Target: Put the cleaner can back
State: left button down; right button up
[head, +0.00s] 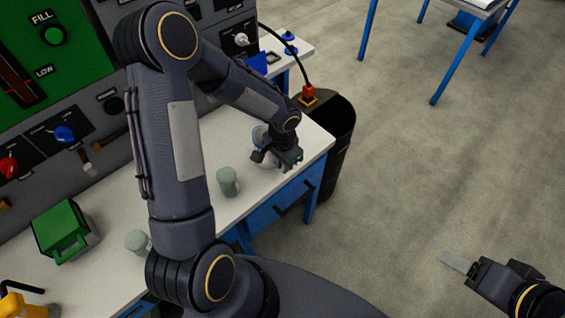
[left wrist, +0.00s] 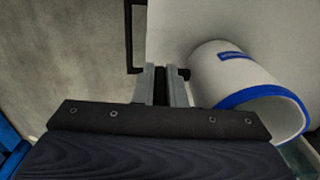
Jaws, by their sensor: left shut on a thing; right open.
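A white can with a blue rim (left wrist: 235,72), taken as the cleaner can, is beside my left gripper's fingers in the left wrist view, tilted in the picture. In the head view the can (head: 259,134) is partly hidden behind my left gripper (head: 289,161), over the bench's right end. The gripper, also in the left wrist view (left wrist: 165,84), is shut on a narrow dark part next to the can, apparently its handle; the join is not clear. Whether the can touches the bench is unclear. My right gripper (head: 458,263) is open and empty over the floor at lower right.
Grey-green cups (head: 228,182) and (head: 138,242) stand on the white bench (head: 200,225). A green box with a handle (head: 62,232) stands to the left. The control panel (head: 85,90) rises behind.

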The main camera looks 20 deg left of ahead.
pick_arm(q)
jog(key=shift+f, duration=0.15)
jog(key=c, duration=1.5)
grip_release()
notch_tip(320, 180, up, 12)
jog(key=shift+f, duration=0.1)
jog(key=s+r+n+t+h, duration=0.2)
jog(key=s+r, duration=0.3)
jog(key=s, duration=0.4)
jog(key=s+r+n+t+h, duration=0.1)
jog(key=s+r+n+t, duration=0.2)
jog(key=s, duration=0.7)
notch_tip(320, 180, up, 2)
jog(key=shift+d+r+n+t+h, duration=0.3)
jog(key=shift+d+n+h, duration=0.15)
jog(key=shift+n, duration=0.25)
